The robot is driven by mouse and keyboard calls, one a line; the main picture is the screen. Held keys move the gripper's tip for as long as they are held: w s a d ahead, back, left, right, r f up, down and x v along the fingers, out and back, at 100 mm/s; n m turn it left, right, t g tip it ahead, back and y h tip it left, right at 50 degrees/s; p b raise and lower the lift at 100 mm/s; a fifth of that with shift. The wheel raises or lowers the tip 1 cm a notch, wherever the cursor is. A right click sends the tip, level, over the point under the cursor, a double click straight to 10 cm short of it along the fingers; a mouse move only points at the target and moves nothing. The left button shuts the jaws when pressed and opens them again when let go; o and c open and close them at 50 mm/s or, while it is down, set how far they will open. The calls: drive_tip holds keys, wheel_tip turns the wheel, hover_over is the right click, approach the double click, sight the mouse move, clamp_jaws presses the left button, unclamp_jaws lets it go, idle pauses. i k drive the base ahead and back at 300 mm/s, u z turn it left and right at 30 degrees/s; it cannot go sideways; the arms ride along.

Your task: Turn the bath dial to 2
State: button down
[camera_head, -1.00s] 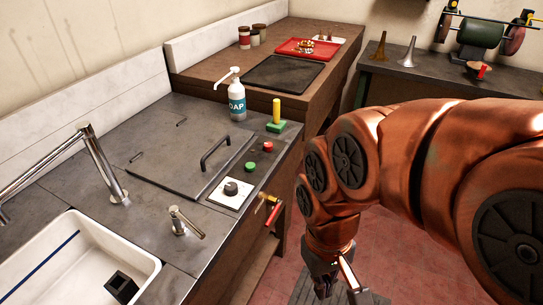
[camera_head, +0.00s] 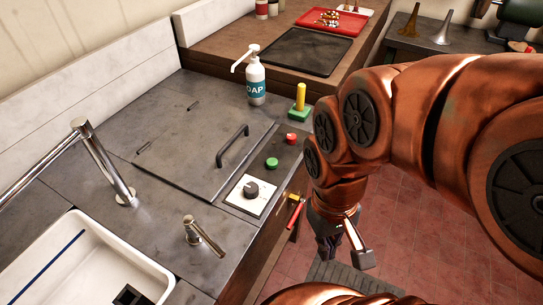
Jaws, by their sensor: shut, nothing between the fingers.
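The bath dial is a dark round knob (camera_head: 252,189) on a white square plate (camera_head: 241,205) at the right front of the steel counter. Marks on the plate are too small to read, so I cannot tell its setting. My gripper (camera_head: 328,250) hangs in front of the counter's edge, to the right of the dial and lower in the picture, pointing down over the floor. It is shut and empty, and apart from the dial. A green button (camera_head: 272,163) and a red button (camera_head: 292,138) sit behind the dial plate.
A lid with a black handle (camera_head: 233,146) lies left of the buttons. A soap bottle (camera_head: 256,80) and a yellow post on a green base (camera_head: 299,113) stand behind. A short tap (camera_head: 203,236), a sink (camera_head: 92,262) and red-handled tools (camera_head: 296,212) are near the front.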

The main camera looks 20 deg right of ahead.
sight(251, 191)
drive_tip(key=z, duration=0.05)
drive_tip(key=k, duration=0.4)
drive_tip(key=u, duration=1.1)
